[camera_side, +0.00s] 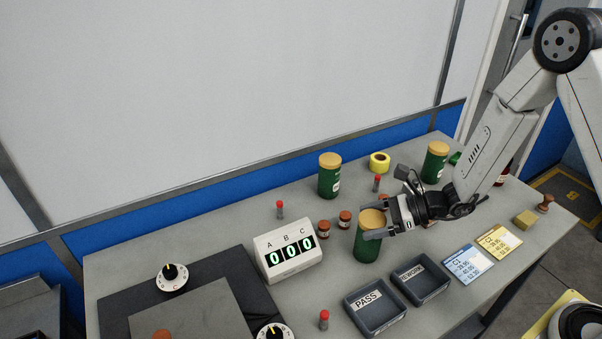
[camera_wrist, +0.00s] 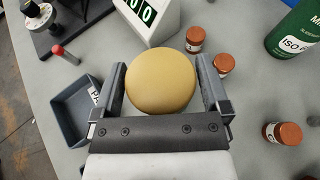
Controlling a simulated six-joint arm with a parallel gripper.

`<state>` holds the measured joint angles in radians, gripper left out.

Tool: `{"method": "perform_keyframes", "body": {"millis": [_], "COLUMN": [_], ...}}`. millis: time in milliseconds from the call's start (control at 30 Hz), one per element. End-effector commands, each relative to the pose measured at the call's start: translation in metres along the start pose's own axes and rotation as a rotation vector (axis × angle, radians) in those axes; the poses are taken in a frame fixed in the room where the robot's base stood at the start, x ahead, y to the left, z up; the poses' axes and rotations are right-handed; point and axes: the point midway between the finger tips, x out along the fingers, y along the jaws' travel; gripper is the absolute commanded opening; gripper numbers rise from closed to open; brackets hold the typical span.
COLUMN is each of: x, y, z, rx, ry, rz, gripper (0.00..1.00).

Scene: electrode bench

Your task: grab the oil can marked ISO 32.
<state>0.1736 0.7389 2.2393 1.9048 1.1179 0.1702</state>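Three green cans with tan lids stand on the bench. The nearest can (camera_side: 367,246) is upright between the fingers of my gripper (camera_side: 372,222). In the wrist view its round lid (camera_wrist: 161,82) fills the space between the two spread fingers. I cannot tell if they touch it, and its label does not show. The third can (camera_side: 435,165) stands at the back right. Its marking is too small to read.
A white counter box (camera_side: 288,252) stands left of the gripped-at can, with small brown bottles (camera_side: 344,217) behind that can. PASS (camera_side: 372,322) and REWORK (camera_side: 428,290) trays lie in front. A yellow roll (camera_side: 380,158) and red-capped pieces stand around. Bare bench lies at the back left.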

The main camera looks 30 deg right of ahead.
Motion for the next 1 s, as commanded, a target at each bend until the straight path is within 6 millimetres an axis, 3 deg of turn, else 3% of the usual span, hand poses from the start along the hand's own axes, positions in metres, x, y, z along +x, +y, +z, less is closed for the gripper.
{"method": "perform_keyframes", "body": {"millis": [33, 200, 267, 300, 767, 1000], "x": [0.000, 0.000, 0.000, 0.000, -0.001, -0.006], "y": [0.000, 0.000, 0.000, 0.000, 0.000, 0.000], "z": [0.000, 0.000, 0.000, 0.000, 0.003, 0.015], "rx": [0.000, 0.000, 0.000, 0.000, -0.002, -0.003], "ry": [0.000, 0.000, 0.000, 0.000, -0.002, -0.003], "rz": [0.000, 0.000, 0.000, 0.000, 0.000, 0.000], "gripper": [0.78, 0.24, 0.05, 0.00, 0.00, 0.00]}}
